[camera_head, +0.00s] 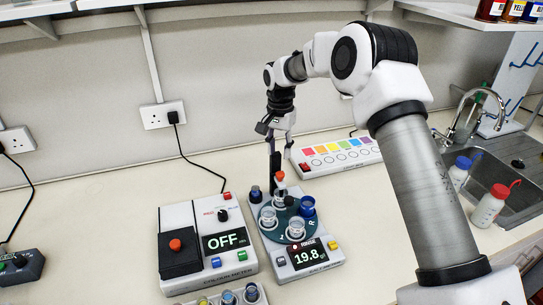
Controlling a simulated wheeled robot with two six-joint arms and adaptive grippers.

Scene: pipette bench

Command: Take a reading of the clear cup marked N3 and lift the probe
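A white meter (318,270) has a lit display reading about 19.8 and a dark round carousel. Clear cups stand on the carousel: one at the back (279,199), one at the left (268,217) and one at the front (296,229). A blue cup (307,207) stands at its right. The N3 mark is too small to read. The probe's orange-red top (279,176) is over the back cup, beside a black post (275,163). My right gripper (276,137) is above the probe, near the post's top, with its fingers apart and nothing seen between them. My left gripper is out of view.
A second white meter (187,213) with an OFF display stands left of the carousel. A strip with coloured squares (335,153) lies behind right. A sink (500,180) with bottles is at the right. Small vials (228,298) sit at the front edge.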

